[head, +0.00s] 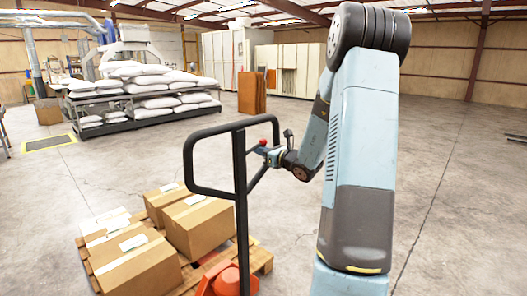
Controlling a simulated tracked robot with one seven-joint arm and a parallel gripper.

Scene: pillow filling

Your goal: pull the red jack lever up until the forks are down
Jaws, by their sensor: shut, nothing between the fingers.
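The pallet jack's black loop handle (188,165) stands upright in front of me on a dark shaft (240,210). A small red knob (263,142), which looks like the end of the red lever, shows at the right part of the loop. My gripper (262,152) is shut and empty, right beside and just below this red knob; whether it touches the lever is too small to tell. The orange-red jack body (228,281) shows at the bottom edge. The forks are hidden, so their height does not show.
A wooden pallet (262,262) with several cardboard boxes (197,225) lies behind the handle at lower left. A rack (150,118) of white sacks (160,87) stands farther back. Brown panels (252,92) stand mid-floor. The floor at right is clear.

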